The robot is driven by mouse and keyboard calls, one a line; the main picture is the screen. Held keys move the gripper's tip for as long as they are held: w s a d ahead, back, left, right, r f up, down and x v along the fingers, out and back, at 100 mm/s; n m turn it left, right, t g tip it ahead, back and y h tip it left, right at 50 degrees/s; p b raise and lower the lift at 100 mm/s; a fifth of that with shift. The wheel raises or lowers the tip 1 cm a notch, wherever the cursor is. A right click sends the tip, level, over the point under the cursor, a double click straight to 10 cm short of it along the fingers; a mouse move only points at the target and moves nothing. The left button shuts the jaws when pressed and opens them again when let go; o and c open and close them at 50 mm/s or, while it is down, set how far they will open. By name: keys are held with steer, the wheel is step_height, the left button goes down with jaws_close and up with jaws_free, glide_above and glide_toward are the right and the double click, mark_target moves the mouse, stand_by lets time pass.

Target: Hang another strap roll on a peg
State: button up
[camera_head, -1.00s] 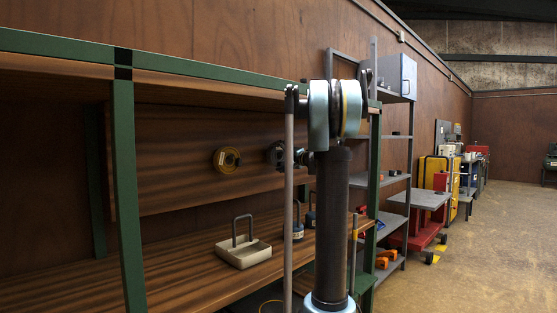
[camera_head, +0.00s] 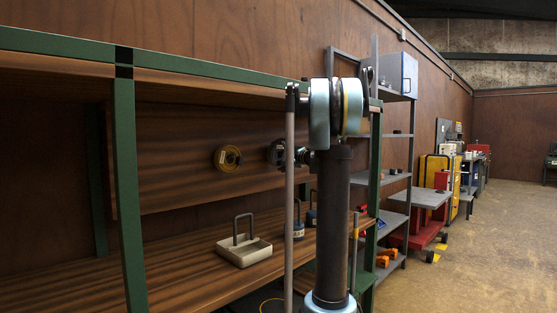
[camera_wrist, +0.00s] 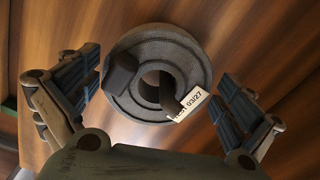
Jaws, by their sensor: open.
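A dark grey strap roll (camera_wrist: 190,52) with a white tag reading 03/27 faces the wrist camera in front of a wooden panel. It also shows as a dark disc against the back panel in the head view (camera_head: 275,153). My gripper (camera_wrist: 160,75) is open, with one finger on each side of the roll and gaps between. I cannot make out the peg behind it. A yellow-brown strap roll (camera_head: 227,158) hangs on the panel to the left, apart from my gripper.
The bench (camera_head: 190,262) below the panel holds a beige tray (camera_head: 244,252) with a dark handle and small blue weight-like items (camera_head: 298,230). A green post (camera_head: 127,200) stands at the front left. Grey shelves (camera_head: 395,180) stand to the right.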

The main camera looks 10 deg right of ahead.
steer(key=v, duration=1.8)
steer(key=shift+s+d, duration=0.2)
stand_by(0.3)
steer(key=s+a+f+n+g+h, duration=0.3)
steer(key=s+a+f+g, duration=0.5)
steer(key=s+a+f, duration=0.95)
steer(key=s+d+f+n+g+h, duration=0.2)
steer(key=s+d+f+h, duration=0.1)
steer(key=s+f, duration=0.8)
steer(key=s+d+f+n+g+h, duration=0.2)
steer(key=s+d+f+h, duration=0.1)
steer(key=s+f, duration=0.8)
steer(key=shift+s+d+h, duration=0.25)
steer(key=shift+s+h, duration=0.25)
steer(key=shift+h, duration=0.3)
steer(key=shift+w+f, duration=0.15)
steer(key=shift+w, duration=0.3)
